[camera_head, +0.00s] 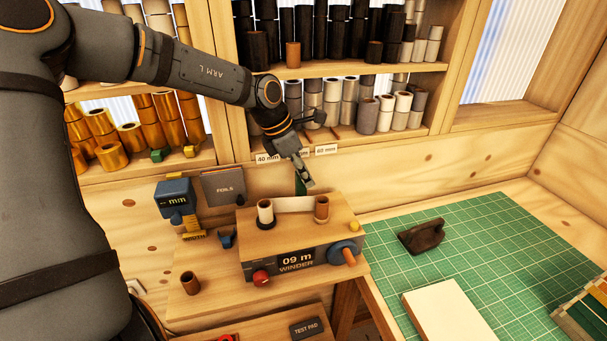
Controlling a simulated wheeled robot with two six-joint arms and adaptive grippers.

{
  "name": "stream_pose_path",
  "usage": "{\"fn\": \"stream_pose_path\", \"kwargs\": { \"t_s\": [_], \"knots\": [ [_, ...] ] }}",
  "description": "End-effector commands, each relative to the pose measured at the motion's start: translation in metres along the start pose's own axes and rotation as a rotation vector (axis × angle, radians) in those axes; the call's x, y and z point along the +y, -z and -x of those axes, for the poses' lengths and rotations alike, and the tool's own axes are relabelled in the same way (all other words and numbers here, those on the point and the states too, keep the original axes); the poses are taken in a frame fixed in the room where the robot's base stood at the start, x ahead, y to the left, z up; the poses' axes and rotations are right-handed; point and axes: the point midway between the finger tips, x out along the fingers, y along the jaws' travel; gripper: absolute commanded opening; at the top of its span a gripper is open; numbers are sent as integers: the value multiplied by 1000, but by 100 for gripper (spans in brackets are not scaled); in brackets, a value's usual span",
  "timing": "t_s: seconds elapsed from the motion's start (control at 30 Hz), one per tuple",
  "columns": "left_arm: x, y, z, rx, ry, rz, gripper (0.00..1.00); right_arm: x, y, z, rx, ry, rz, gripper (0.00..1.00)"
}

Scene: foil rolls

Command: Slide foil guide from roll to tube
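The winder (300,262) stands on the wooden bench. My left gripper (307,180) points down just behind the strip, nearer the tube. A narrow dark green piece (299,186) shows beside its fingers; I cannot tell whether it is the foil guide or whether the fingers hold it. The finger gap is too small to read. My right gripper is not in view.
A blue "mm" gauge (176,200) and a grey "FOILS" book (223,186) stand left of the winder. A loose brown tube (190,283) stands front left. Shelves of rolls rise behind. A green cutting mat (480,262) at right holds a dark tool (421,236) and white block (444,313).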

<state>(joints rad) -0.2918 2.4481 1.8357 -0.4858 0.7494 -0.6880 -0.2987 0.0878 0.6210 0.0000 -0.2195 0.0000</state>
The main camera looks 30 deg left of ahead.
Motion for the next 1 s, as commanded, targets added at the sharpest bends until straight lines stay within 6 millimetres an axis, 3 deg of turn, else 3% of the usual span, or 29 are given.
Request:
{"fn": "stream_pose_path", "kwargs": {
  "t_s": [0.13,0.37,0.7,1.0],
  "knots": [
    [0,1,0,2,1,-1,43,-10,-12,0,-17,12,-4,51],
    [-1,1,2,3,2,-2,43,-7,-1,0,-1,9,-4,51],
    [-1,-2,58,0,-2,-2,43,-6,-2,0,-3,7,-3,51],
    [-2,-2,73,3,-2,-2,43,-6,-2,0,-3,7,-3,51]
  ]
}}
